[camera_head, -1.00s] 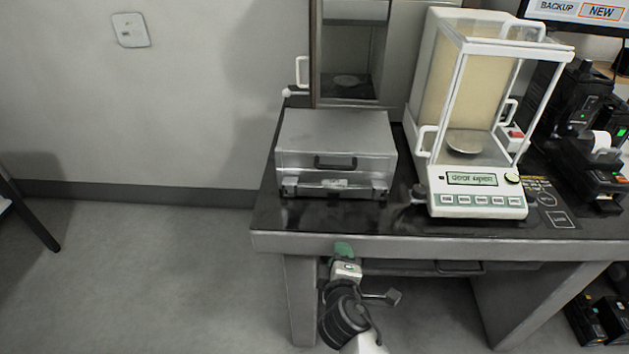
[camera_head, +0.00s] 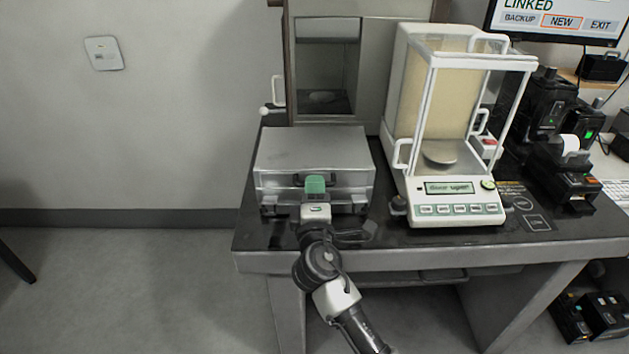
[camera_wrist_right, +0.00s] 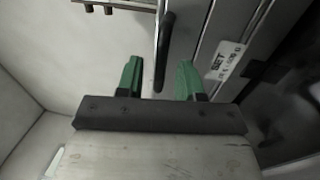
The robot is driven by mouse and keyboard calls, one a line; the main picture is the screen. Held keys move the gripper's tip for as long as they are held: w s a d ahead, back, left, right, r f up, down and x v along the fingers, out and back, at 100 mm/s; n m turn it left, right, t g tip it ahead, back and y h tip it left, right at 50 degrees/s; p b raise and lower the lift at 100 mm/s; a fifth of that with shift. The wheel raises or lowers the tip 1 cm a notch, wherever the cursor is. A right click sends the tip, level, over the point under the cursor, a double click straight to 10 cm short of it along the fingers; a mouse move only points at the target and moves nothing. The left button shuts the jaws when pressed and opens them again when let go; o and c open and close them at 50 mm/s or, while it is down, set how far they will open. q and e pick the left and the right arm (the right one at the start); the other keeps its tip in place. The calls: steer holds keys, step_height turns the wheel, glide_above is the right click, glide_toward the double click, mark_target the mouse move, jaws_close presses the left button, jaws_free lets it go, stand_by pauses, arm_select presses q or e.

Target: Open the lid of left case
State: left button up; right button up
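The left case (camera_head: 312,149) is a silver-grey box on the left part of the dark table, with its lid shut. A dark handle is on its front, partly hidden by my right gripper in the head view. My right gripper (camera_head: 315,186), with green fingers, is at the front of the case. In the right wrist view the gripper (camera_wrist_right: 160,78) is open, its two fingers apart, with the black handle (camera_wrist_right: 165,45) lined up between them. I cannot tell if they touch it. A white label (camera_wrist_right: 226,60) shows on the case. My left gripper is not in view.
A balance with a glass draft shield (camera_head: 455,125) stands right of the case on the table (camera_head: 420,236). A grey cabinet (camera_head: 372,70) with an open front is behind the case. Black devices (camera_head: 560,150) and a monitor (camera_head: 560,20) are at the right.

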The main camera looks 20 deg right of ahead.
steer(key=shift+x, duration=1.05)
jaws_close()
